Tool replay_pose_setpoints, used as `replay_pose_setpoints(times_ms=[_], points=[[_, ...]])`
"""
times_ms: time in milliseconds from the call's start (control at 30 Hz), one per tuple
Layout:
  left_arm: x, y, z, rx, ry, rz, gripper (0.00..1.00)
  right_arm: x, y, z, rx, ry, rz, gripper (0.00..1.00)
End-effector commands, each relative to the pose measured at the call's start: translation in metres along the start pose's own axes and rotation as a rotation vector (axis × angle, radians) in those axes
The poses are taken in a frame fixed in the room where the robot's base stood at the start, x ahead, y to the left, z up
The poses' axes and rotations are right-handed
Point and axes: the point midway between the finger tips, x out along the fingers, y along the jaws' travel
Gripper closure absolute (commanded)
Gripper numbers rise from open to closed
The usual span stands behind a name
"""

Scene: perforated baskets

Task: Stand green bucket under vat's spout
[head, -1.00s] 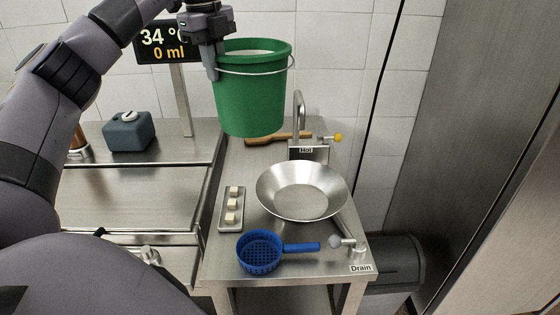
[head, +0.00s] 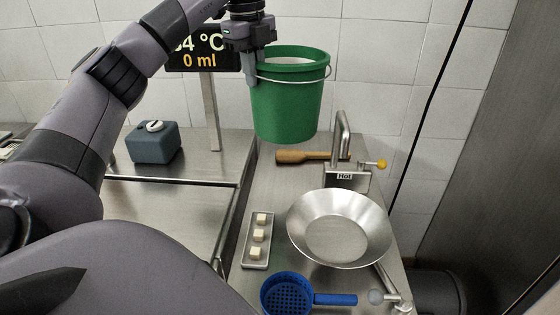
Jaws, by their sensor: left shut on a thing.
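The green bucket (head: 290,104) with a wire handle hangs upright in the air above the back of the steel counter. My left gripper (head: 251,76) is shut on the bucket's left rim, with one finger showing outside its wall. The bucket's inside looks pale near the rim, and I cannot tell what it holds. A wide steel bowl (head: 340,228), perhaps the vat's top, sits at the counter's right, below a bent tap marked "Hot" (head: 345,176). My right gripper is not in view.
A blue perforated basket (head: 287,296) with a handle lies at the front. A small tray (head: 257,255) holds pale cubes. A wooden mallet (head: 306,156) lies behind. A grey-blue container (head: 153,143) stands left, near a display (head: 203,49) reading 0 ml.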

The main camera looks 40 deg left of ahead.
Motion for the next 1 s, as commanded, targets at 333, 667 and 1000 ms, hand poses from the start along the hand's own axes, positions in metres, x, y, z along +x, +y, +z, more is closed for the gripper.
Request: replay_pose_setpoints(times_ms=[333, 667, 1000], points=[[0.051, 0.006, 0.001, -0.002, 0.0, 0.001, 1.0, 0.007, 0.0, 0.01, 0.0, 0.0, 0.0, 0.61], [0.126, 0.013, 0.001, -0.002, -0.002, 0.0, 1.0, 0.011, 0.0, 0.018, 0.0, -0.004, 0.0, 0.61], [0.164, 0.016, 0.001, -0.003, -0.002, 0.001, 1.0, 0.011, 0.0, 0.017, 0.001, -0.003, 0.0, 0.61]])
